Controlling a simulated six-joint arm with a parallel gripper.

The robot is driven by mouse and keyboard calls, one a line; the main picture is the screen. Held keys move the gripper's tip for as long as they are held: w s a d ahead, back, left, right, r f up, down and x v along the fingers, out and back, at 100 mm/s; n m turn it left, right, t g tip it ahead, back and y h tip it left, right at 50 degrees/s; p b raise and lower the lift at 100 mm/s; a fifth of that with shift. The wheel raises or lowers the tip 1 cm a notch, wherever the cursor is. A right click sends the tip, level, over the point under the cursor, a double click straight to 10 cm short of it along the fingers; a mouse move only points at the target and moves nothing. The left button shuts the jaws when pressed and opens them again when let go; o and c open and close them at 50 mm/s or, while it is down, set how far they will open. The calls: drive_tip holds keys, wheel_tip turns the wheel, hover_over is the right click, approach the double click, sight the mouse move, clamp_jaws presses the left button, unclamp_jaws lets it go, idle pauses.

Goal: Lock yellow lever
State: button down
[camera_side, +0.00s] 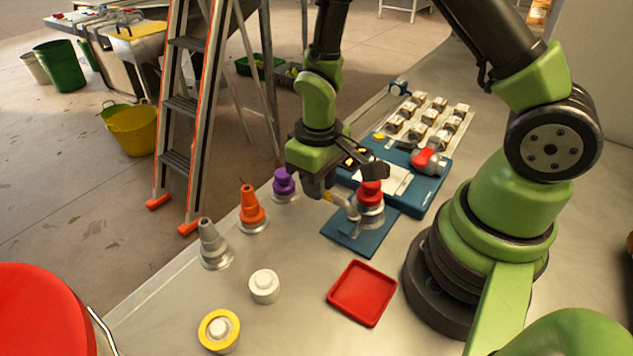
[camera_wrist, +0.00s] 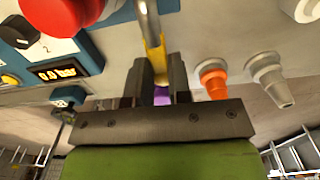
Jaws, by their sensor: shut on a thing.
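The yellow lever (camera_wrist: 156,52) is a metal bar with a yellow end, reaching between my fingers in the wrist view. In the side view the lever (camera_side: 341,202) sticks out to the left of the red-topped press (camera_side: 371,193), which stands on a blue base plate (camera_side: 352,240). My gripper (camera_wrist: 159,82) is shut on the lever's yellow end, with one dark finger on each side. In the side view my gripper (camera_side: 326,192) is beside the press; the fingertips are partly hidden there.
A blue control box (camera_side: 430,185) with a red knob stands behind the press; its display (camera_wrist: 57,73) reads 0.0 bar. A red tray (camera_side: 362,292) lies in front. Purple (camera_side: 284,183), orange (camera_side: 251,208) and grey (camera_side: 213,243) cones line the table's left edge.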

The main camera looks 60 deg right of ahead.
drive_tip(key=shift+d, duration=0.1)
idle(0.3)
drive_tip(key=c, duration=1)
unclamp_jaws()
drive_tip(key=shift+c, duration=0.2)
wheel_tip(320, 180, up, 10)
drive_tip(key=s+a+r+m+t+y, duration=0.1)
drive_tip(key=s+r+m+t+y, duration=0.1)
drive_tip(key=s+r+m+t, duration=0.2)
drive_tip(key=s+r+t, duration=0.3)
drive_tip(key=s+r, duration=0.4)
drive_tip(key=r, duration=0.3)
drive_tip(key=shift+a+r, duration=0.35)
drive_tip(key=shift+r, duration=0.05)
